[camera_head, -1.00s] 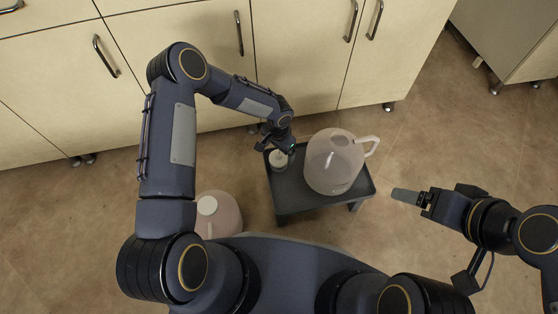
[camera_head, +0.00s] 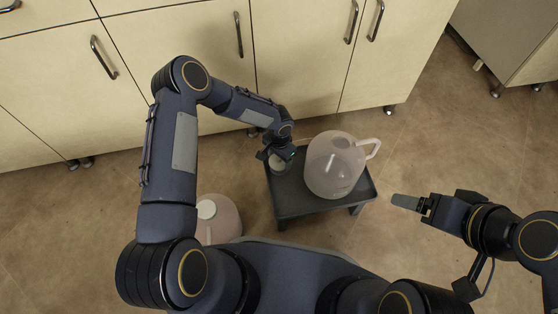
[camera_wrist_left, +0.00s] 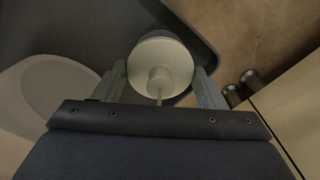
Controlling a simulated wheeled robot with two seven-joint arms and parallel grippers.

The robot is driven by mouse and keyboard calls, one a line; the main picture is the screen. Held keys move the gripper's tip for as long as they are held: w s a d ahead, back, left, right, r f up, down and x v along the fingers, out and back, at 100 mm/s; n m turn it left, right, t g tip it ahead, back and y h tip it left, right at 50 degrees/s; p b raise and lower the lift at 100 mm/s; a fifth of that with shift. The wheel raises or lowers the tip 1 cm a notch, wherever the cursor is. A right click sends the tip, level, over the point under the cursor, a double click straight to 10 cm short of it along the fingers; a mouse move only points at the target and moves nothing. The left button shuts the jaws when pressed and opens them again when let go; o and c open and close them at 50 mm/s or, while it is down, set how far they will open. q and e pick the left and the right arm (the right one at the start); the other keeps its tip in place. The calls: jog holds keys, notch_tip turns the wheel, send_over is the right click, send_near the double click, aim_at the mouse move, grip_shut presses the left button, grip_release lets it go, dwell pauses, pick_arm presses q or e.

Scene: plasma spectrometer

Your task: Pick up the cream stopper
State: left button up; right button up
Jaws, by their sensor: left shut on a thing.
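The cream stopper (camera_head: 280,168) is at the left end of the dark grey tray table (camera_head: 312,204), partly hidden under my left gripper (camera_head: 278,155). In the left wrist view the stopper (camera_wrist_left: 161,58) shows as a round disc with a raised knob and a thin stem, between the two grey fingers of the left gripper (camera_wrist_left: 160,85). The left gripper is shut on it. Whether the stopper touches the tray is hard to tell. My right gripper (camera_head: 406,201) is out to the right, over the floor; its fingers overlap from this angle.
A translucent pinkish jug (camera_head: 335,165) with a handle stands on the tray, right of the stopper. It also shows in the left wrist view (camera_wrist_left: 48,92). Another pinkish container with a white cap (camera_head: 206,209) is by my base. Cream cabinets (camera_head: 300,60) stand behind; floor is open at right.

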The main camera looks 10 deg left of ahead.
pick_arm(q)
notch_tip(320, 180, up, 9)
jog(key=p, duration=0.3)
jog(key=shift+r+p, duration=0.35)
jog(key=shift+r, duration=0.2)
